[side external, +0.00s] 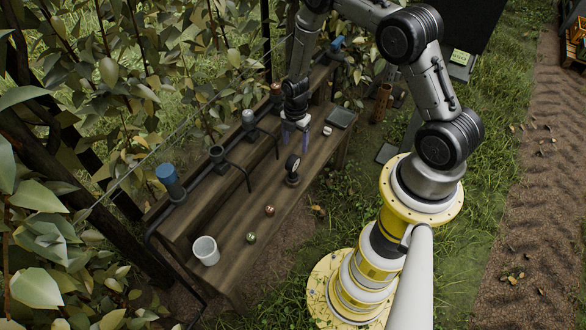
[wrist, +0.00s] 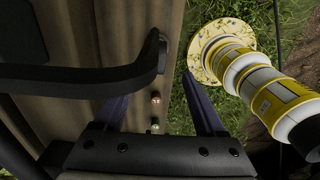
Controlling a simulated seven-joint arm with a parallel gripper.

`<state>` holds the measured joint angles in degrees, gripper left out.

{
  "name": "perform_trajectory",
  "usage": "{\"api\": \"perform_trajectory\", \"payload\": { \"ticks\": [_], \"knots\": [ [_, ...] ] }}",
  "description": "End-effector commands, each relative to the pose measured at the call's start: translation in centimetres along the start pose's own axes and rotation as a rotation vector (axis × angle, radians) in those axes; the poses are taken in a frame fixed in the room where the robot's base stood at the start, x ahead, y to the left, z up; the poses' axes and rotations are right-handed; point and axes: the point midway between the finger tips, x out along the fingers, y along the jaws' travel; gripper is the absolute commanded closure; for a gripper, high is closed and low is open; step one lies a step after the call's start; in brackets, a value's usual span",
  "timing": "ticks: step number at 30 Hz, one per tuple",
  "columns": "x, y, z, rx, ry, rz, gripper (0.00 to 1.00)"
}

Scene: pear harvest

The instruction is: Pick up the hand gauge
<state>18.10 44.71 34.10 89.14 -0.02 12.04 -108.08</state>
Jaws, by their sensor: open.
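The likely hand gauge (side external: 292,168), a small round dial with a dark rim on a black base, stands upright on the wooden bench (side external: 325,155) in the side view. My gripper (side external: 296,133) is above the bench, just behind the gauge in the picture, with its purple fingers pointing down. The fingers are apart, and nothing shows between them in the side view. In the wrist view my gripper (wrist: 158,88) is also open. A thick dark curved bar (wrist: 80,80) crosses the left of that view; I cannot tell whether it belongs to the gauge.
A reddish ball (side external: 270,210), a greenish ball (side external: 251,237) and a white cup (side external: 206,250) stand along the bench toward the near end. A dark tray (side external: 340,117) and small white item (side external: 327,130) lie at the far end. A blue-topped cylinder (side external: 170,180) and pipe brackets line the back.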

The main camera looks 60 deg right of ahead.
Motion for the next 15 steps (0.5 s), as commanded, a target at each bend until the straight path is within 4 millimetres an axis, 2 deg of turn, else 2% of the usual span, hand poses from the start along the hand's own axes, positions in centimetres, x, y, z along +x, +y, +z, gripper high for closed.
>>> {"api": "perform_trajectory", "payload": {
  "ticks": [9, 15],
  "knots": [
    [5.4, -0.1, -0.1, 0.0, 0.001, -0.003, 0.28],
    [7.9, 0.0, -0.1, 0.0, 0.0, -0.001, 0.28]
  ]
}}
